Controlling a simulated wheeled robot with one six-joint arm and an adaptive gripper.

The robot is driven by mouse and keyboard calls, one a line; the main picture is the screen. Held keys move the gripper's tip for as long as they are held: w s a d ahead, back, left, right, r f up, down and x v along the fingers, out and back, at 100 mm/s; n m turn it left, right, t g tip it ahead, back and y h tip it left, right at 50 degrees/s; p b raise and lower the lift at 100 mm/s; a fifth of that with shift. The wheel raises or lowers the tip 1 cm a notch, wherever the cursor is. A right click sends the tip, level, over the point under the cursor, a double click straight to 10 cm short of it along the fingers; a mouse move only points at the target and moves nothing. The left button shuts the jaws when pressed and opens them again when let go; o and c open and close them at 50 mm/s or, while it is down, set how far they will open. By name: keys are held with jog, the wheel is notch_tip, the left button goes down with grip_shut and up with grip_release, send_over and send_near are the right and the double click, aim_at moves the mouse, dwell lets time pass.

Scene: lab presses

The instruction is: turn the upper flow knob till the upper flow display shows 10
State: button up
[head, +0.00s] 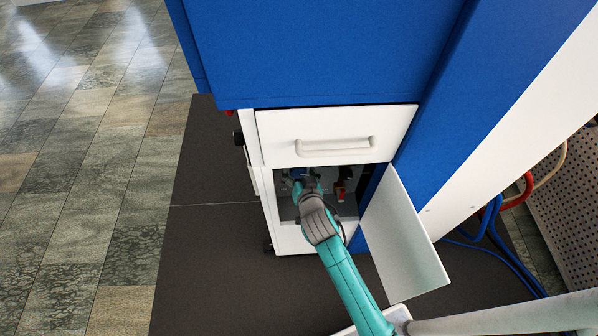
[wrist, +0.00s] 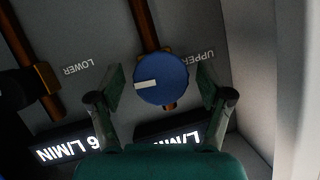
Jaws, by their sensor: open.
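In the wrist view, the blue upper flow knob (wrist: 165,68) has a white mark pointing left. My gripper (wrist: 160,80) is open, with one finger on each side of the knob; I cannot tell whether either finger touches it. The upside-down word UPPER (wrist: 197,60) is partly behind the right finger. The upper flow display (wrist: 188,137) shows L/MIN, but its number is hidden behind my gripper. The lower flow display (wrist: 65,149) reads 6 L/MIN, its left part possibly cut off. In the head view, my gripper (head: 303,180) reaches into the open compartment.
The lower knob (wrist: 15,90) is dark at the left edge of the wrist view. Copper-coloured pipes run behind the knobs. In the head view, the white cabinet door (head: 405,240) stands open right of my arm, below a closed drawer (head: 335,137). Red fittings (head: 342,190) sit inside.

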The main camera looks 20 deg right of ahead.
jog(key=c, duration=1.2)
jog(key=shift+o, duration=0.2)
jog(key=shift+n+g+h, duration=0.3)
jog(key=shift+n+h, duration=0.5)
jog(key=shift+n, duration=0.3)
jog(key=o, duration=1.2)
jog(key=shift+c, duration=0.2)
jog(key=v, duration=1.2)
